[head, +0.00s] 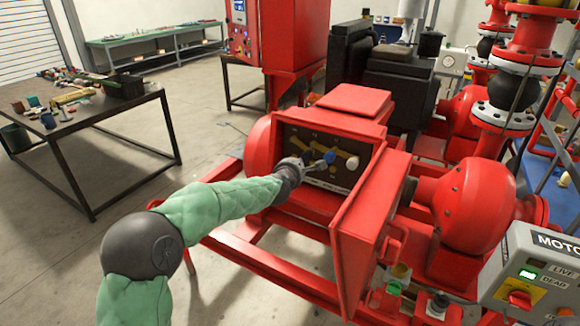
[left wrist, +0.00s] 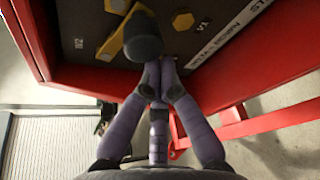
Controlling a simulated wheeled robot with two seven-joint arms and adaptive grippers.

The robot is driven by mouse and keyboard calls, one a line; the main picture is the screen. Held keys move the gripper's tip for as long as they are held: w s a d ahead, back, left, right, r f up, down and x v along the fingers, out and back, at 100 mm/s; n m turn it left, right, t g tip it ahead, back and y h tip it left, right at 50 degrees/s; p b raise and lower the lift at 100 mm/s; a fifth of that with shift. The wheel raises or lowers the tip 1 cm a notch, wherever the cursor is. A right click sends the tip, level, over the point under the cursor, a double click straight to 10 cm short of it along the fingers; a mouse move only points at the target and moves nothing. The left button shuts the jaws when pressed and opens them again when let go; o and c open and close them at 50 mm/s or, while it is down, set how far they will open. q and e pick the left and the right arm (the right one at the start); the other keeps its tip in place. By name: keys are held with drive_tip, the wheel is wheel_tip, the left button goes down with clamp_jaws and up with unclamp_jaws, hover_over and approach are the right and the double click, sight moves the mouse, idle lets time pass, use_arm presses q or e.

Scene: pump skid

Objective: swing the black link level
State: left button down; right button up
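The dark panel (head: 339,176) in the open red box carries yellow links with knobs. A blue knob (head: 329,157) and a white knob (head: 352,163) show in the head view. In the left wrist view a dark, near-black knob (left wrist: 143,38) stands over a tilted yellow link (left wrist: 117,43). I take this for the black link; my gripper partly hides that area in the head view. My left gripper (head: 309,165) is at the panel. In the left wrist view its fingertips (left wrist: 159,70) are together just below the dark knob; I cannot tell whether they touch it. My right gripper is not in view.
The box's red door (head: 362,232) stands open at the right of the panel. A red skid frame (head: 245,262) lies below. A motor switch box (head: 530,275) is at lower right. A table with parts (head: 90,115) stands at left, with open floor before it.

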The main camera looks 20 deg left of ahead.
use_arm(q)
drive_tip(key=shift+d+r+n+h, duration=0.4)
drive_tip(key=shift+r+n+h, duration=0.1)
drive_tip(key=shift+r+n, duration=0.25)
drive_tip(key=shift+s, duration=0.1)
idle(0.3)
